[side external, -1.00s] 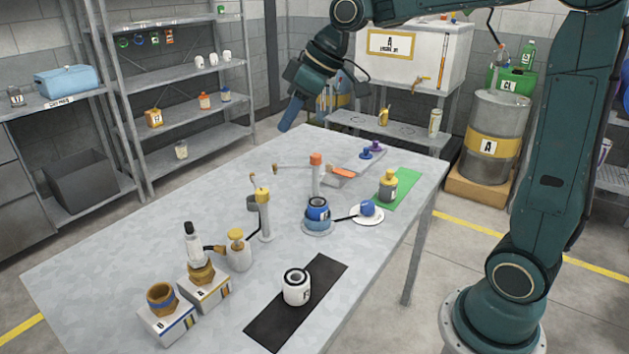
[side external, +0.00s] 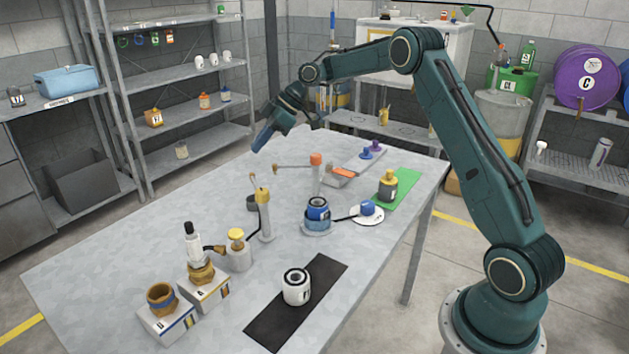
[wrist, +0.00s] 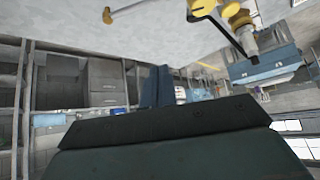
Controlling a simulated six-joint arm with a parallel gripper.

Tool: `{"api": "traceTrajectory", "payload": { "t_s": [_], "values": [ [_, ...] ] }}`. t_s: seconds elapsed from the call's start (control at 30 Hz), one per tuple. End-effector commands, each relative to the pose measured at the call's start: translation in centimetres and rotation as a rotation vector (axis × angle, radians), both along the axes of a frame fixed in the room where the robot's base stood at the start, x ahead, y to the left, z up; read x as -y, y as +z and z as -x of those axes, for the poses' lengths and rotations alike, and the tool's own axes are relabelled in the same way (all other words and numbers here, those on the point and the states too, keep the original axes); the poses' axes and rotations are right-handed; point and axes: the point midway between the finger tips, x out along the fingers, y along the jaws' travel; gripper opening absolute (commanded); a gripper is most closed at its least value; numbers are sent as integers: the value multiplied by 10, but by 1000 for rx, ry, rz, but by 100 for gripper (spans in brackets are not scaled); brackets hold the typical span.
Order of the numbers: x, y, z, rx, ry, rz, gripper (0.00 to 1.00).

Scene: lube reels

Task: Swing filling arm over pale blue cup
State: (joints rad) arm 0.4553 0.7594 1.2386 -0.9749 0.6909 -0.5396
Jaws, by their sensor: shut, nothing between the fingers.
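A post with an orange top (side external: 316,160) stands on the far part of the table, with a thin arm (side external: 293,167) reaching left. A nearer post with a yellow top (side external: 263,194) has a short thin arm (side external: 254,181). I cannot tell which is the filling arm. A blue-banded cup (side external: 318,212) stands in a pale grey-blue dish in front of the orange-topped post; whether it is the pale blue cup is unclear. My gripper (side external: 260,147) is shut and empty, in the air above the table's far left edge, left of and apart from both posts.
A white reel (side external: 296,287) sits on a black mat. A yellow-capped jar (side external: 388,186) stands on a green mat. The left table surface is mostly clear.

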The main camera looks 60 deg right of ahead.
Motion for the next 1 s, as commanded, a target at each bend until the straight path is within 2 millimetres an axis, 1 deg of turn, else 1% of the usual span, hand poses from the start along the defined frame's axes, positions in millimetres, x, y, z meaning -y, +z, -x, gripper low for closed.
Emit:
{"api": "traceTrajectory", "payload": {
  "t_s": [0.03, 0.2, 0.47, 0.63, 0.77, 0.87, 1.0],
  "values": [
    [5, -9, -4, 6, 13, -7, 0],
    [14, -26, -10, 26, 48, -22, 0],
    [16, -30, -11, 33, 58, -27, 0],
    [14, -33, -13, 32, 58, -28, 0],
    [10, -39, -16, 31, 58, -29, 0],
    [4, -46, -19, 31, 58, -28, 0],
    [-6, -60, -26, 29, 58, -29, 0]
  ]
}}
